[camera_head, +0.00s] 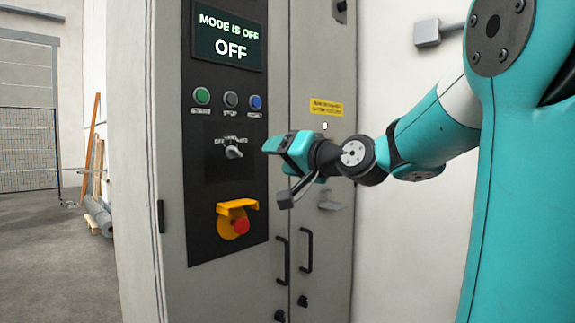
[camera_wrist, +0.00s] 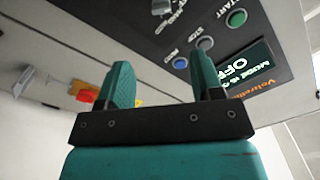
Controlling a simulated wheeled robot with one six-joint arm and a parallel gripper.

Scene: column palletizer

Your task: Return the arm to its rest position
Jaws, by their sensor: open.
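My teal arm reaches in from the right in the head view. My gripper (camera_head: 275,147) is in front of the control panel (camera_head: 210,178), near its right edge, and appears apart from it. In the wrist view my gripper (camera_wrist: 163,85) shows two teal fingers spread apart with nothing between them. The panel's selector switch (camera_head: 233,151) is just left of the gripper and also shows in the wrist view (camera_wrist: 165,8). The display (camera_head: 229,37) reads "MODE IS OFF" and "OFF".
The grey cabinet (camera_head: 170,110) carries green, dark and blue buttons, a red emergency stop (camera_head: 240,226) under a yellow guard (camera_head: 237,206), and black door handles (camera_head: 306,250). A yellow label (camera_head: 326,108) is on the right door. Open floor (camera_head: 50,250) lies at the left.

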